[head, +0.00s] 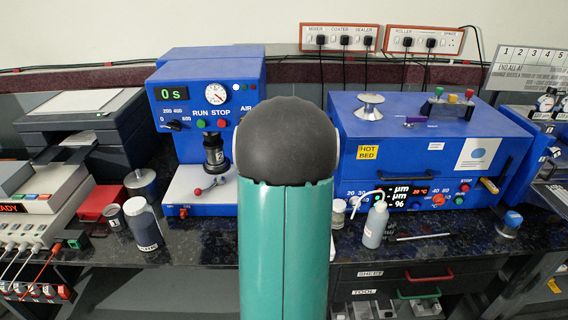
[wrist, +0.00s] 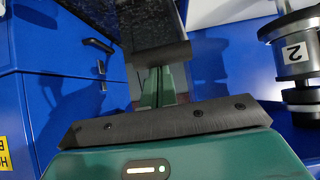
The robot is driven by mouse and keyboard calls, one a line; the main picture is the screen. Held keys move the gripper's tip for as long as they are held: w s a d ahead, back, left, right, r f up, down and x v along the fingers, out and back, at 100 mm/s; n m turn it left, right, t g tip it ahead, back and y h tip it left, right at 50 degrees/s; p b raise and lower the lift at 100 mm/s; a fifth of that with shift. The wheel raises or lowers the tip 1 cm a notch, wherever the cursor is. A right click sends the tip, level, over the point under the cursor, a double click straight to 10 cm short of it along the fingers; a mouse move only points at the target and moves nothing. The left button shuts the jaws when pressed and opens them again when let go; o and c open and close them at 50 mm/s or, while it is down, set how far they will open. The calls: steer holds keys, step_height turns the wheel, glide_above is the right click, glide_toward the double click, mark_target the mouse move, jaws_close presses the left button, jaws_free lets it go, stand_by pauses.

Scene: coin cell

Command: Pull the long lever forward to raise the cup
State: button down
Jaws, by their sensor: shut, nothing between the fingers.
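The blue press machine (head: 205,85) stands left of centre in the head view. A dark cylinder with a pale label (head: 213,155) hangs on its front over a white base. A short lever with a red knob (head: 198,191) shows at that base; I cannot tell whether it is the long lever. In the wrist view, a metal and black cylinder marked 2 (wrist: 293,60) is at the upper right, apart from my gripper (wrist: 160,55). My gripper is shut and empty. My arm hides it in the head view, with part of the press's right side.
A blue hot bed box (head: 420,125) stands to the right. A wash bottle (head: 375,225) and small jars are on the dark bench in front of it. A grey lidded jar (head: 143,225) stands at left. Some bench front right of the bottle is clear.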

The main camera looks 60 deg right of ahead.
steer(key=s+a+f+h, duration=0.1)
steer(key=s+a+f, duration=0.2)
steer(key=a+f, duration=0.3)
steer(key=shift+f+t, duration=0.3)
stand_by(0.4)
stand_by(0.4)
step_height(320, 180, up, 6)
steer(key=w+d, duration=0.1)
steer(key=d, duration=0.1)
steer(key=s+a+h, duration=0.1)
steer(key=s+a, duration=0.3)
steer(key=a, duration=0.4)
steer(key=shift+s+a+f, duration=0.15)
steer(key=shift+a+f, duration=0.1)
steer(key=shift+a, duration=0.05)
